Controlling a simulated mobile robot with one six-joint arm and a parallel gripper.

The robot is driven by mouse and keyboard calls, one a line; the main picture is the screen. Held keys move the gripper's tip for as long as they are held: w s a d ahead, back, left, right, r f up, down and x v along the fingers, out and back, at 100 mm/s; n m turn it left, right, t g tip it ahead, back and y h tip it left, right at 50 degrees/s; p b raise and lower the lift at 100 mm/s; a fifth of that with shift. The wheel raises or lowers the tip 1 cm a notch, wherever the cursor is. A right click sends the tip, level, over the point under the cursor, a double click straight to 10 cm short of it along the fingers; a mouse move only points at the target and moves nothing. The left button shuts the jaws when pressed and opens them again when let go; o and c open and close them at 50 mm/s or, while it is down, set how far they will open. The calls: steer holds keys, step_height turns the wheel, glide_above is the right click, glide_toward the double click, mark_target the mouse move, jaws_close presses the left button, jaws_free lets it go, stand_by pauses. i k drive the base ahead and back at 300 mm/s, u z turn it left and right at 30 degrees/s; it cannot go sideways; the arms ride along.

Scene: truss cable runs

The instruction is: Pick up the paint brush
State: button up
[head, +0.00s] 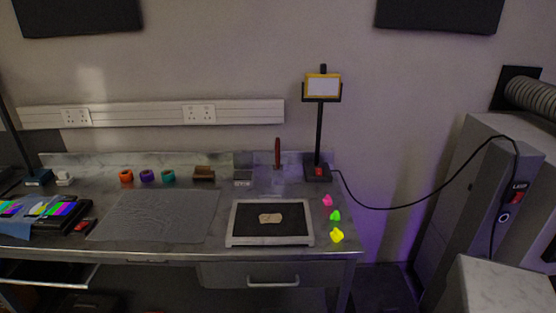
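A slim upright thing with a dark red handle (277,151) stands at the back of the metal workbench (160,251), left of the lamp stand. It looks like the paint brush. Its lower end is hard to make out, and I cannot tell what holds it upright. My gripper is not in view.
A work lamp (322,86) stands right of the brush, its cable running to a grey machine (480,190). A framed black tray (287,225) with a tan piece lies in front. A grey mat (155,215), coloured rings (147,176), a brown block (203,173) and bright lumps (335,215) lie around.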

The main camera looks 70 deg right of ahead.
mark_target(277, 147)
steer(key=u, duration=0.05)
steer(key=i, duration=1)
steer(key=z, duration=0.15)
